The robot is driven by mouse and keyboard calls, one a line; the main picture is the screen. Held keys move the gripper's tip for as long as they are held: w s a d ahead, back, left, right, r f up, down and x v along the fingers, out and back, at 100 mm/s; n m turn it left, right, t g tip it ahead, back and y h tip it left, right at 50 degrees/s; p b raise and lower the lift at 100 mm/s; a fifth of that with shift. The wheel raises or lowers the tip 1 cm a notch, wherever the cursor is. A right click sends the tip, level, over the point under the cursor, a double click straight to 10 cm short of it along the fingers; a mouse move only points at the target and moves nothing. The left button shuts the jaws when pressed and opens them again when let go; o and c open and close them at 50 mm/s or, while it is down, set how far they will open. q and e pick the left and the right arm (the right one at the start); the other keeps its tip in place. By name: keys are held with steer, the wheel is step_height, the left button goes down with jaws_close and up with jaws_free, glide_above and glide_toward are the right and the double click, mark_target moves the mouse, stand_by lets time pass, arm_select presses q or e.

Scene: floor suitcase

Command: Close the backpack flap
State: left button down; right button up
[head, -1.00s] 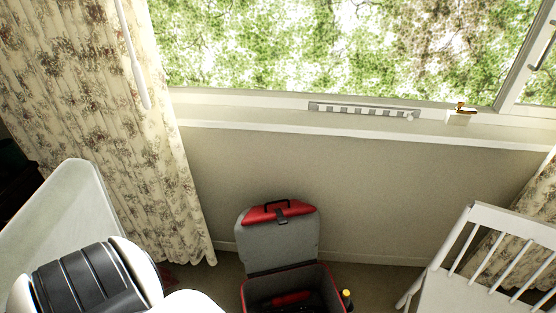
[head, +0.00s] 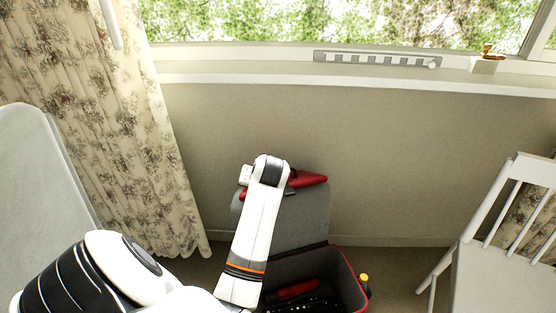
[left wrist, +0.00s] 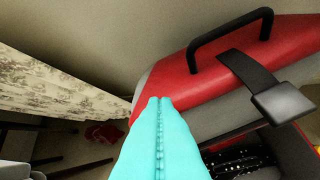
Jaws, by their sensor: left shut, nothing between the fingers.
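The backpack (head: 345,276) stands open on the floor below the window, with a grey and red body. Its flap (head: 300,215) stands upright at the back, grey inside with a red top part. My left arm covers the flap's left part in the head view. In the left wrist view the flap's red top (left wrist: 185,85) shows a black handle and a dark strap with a buckle. My left gripper (left wrist: 160,100) is shut and empty, its teal fingertips at the flap's left red edge; I cannot tell if they touch. My right gripper is not in view.
A floral curtain (head: 130,130) hangs at the left and a white chair (head: 500,215) stands at the right. A wall and window sill (head: 350,75) are behind the backpack. A yellow-topped item (head: 364,280) is beside it. Some floor is free towards the chair.

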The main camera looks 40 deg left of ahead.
arm_select(q)
steer(key=w+a+r+n+g+h, duration=0.1)
steer(key=w+a+r+n+h, duration=0.3)
steer(key=w+r, duration=0.6)
steer(key=shift+n, duration=0.5)
steer(key=f+b, duration=0.1)
steer(key=f, duration=0.2)
steer(key=w+f+b, duration=0.1)
steer(key=f, duration=0.3)
steer(key=w+f+b, duration=0.1)
steer(key=f, duration=0.3)
steer(key=shift+d, duration=0.15)
steer(key=shift+s+d+b, duration=0.3)
steer(key=shift+s+d, duration=0.05)
steer(key=shift+d, duration=0.15)
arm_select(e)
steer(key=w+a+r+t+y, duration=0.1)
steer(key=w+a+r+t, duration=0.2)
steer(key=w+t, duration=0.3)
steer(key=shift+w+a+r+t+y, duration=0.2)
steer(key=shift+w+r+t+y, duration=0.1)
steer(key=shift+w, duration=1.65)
